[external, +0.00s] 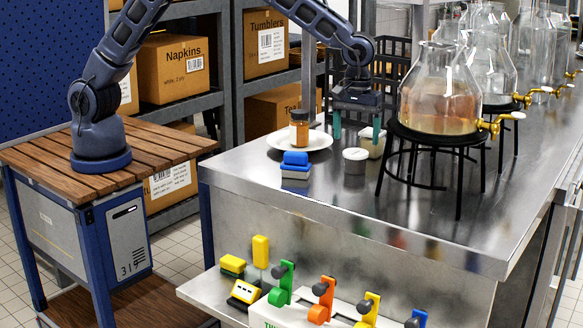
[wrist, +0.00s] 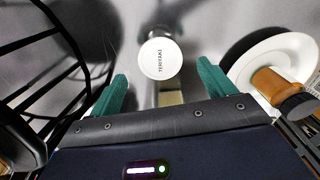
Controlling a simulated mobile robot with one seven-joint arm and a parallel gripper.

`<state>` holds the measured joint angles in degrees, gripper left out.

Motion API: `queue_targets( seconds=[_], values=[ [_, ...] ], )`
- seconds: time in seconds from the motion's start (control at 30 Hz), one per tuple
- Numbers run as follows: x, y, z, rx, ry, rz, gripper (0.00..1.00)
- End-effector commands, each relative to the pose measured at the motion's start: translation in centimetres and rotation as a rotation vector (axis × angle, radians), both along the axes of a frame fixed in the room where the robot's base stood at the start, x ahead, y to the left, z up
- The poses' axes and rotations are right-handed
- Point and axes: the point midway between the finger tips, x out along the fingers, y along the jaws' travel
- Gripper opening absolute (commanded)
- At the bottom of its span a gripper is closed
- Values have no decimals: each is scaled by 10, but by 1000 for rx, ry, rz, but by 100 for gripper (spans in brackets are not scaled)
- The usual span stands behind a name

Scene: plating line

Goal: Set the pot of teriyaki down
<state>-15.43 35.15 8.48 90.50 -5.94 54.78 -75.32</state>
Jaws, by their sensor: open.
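The pot of teriyaki (external: 355,161) is a small grey pot with a white lid, standing upright on the steel counter (external: 290,200). In the wrist view its lid (wrist: 160,58), lettered TERIYAKI, faces me just beyond the fingertips. My gripper (external: 356,136) is open, with its green fingers pointing down behind the pot in the external view. In the wrist view my gripper (wrist: 161,78) has the lid between the lines of its fingers, touching neither. A cream block-like thing (external: 370,145) is by the right finger, partly hidden.
A white plate (external: 318,141) with a brown-filled jar (external: 299,126) is left of the gripper. A black stand (external: 459,190) bearing a glass flask (external: 438,95) is close on the right.

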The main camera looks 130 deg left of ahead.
Motion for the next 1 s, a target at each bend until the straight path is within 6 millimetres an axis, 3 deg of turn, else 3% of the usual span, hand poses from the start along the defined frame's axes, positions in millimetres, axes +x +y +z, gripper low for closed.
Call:
queue_targets(
  seconds=[0.1, 0.3, 0.67, 0.77, 1.0],
  values=[
    [0, 0, 23, 1, -2, 0, 82],
    [1, 0, 51, 1, -2, 0, 82],
    [-1, -2, 66, 0, -3, -6, 82],
    [-8, -10, 78, 0, -13, -40, 82],
    [-50, -56, 137, 2, -64, -234, 82]
  ],
)
